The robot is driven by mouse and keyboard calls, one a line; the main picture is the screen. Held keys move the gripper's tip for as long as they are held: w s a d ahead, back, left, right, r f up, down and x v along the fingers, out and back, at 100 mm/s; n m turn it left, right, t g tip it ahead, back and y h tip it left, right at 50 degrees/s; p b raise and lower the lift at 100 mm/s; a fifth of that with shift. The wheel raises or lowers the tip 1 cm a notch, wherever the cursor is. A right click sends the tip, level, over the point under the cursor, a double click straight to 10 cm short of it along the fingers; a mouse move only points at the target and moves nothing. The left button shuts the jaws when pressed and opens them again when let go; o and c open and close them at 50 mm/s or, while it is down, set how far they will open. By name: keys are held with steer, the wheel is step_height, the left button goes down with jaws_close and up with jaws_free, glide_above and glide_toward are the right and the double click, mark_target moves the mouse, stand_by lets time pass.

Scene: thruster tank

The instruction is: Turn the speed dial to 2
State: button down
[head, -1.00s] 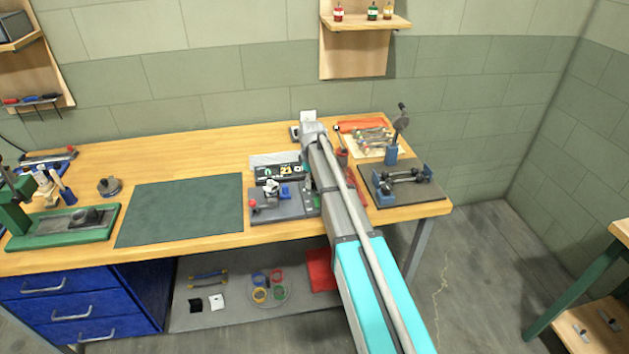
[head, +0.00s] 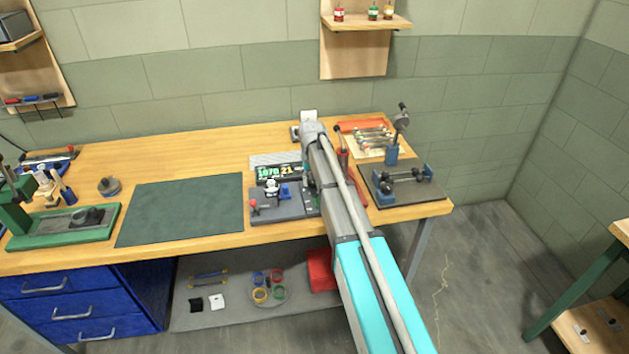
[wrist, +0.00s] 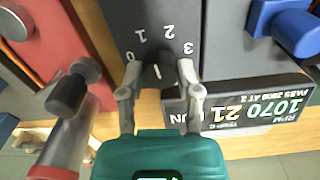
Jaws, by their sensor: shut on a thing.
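The speed dial (wrist: 153,76) is a dark round knob with a white pointer mark on a dark grey panel (wrist: 145,12). Numerals, including 1, 2 and 3, stand upside down around it in the wrist view. The pointer is toward the numeral side, but I cannot tell exactly which numeral it meets. My gripper (wrist: 158,72) is shut on the dial, one finger on each side. The display (wrist: 255,105) beside it reads RPM 1070 and 21, with "PASS 2800 AT 2" in small text; it also shows in the head view (head: 280,174). My arm hides the dial there.
A lever with a black knob (wrist: 67,95) stands close left of my gripper in the wrist view. A blue part (wrist: 290,30) is at the right. In the head view, a green mat (head: 180,210) lies clear on the bench, left of the panel.

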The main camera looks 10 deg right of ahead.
steer(key=m, duration=0.6)
steer(key=shift+w, duration=0.25)
stand_by(0.3)
steer(key=shift+c, duration=1.7)
jaws_free()
steer(key=shift+o, duration=0.2)
steer(key=shift+s, duration=0.1)
